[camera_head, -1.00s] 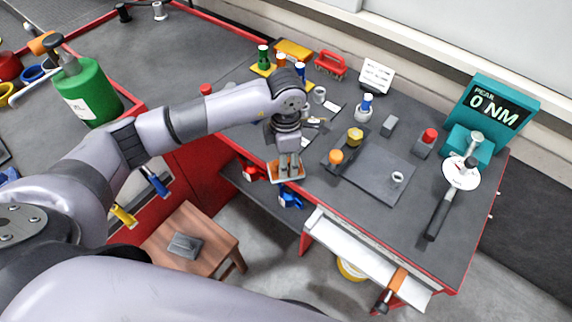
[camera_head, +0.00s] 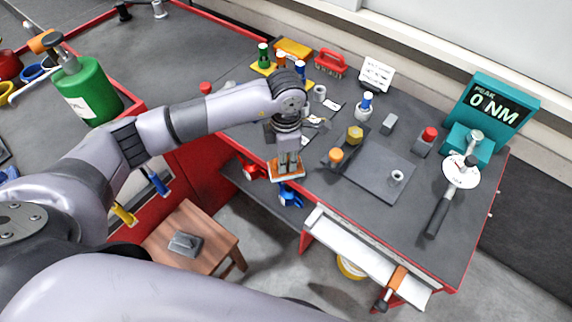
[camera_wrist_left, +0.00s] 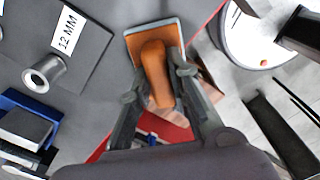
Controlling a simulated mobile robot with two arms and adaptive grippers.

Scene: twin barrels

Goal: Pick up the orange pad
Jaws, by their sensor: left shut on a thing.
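The orange pad (camera_head: 274,174) is at the front left edge of the right workbench in the head view. In the left wrist view the orange pad (camera_wrist_left: 138,43) shows as a flat plate with a pale edge and a raised orange grip. My left gripper (camera_head: 288,166) points down over it. In the wrist view the fingers of my left gripper (camera_wrist_left: 161,92) are on both sides of the raised grip, shut on it. The fingers hide part of the pad in the head view. I cannot tell whether its underside touches the bench. My right gripper is not in view.
A blue clamp (camera_head: 290,197) hangs just below the pad. A wooden stool (camera_head: 205,222) stands below.

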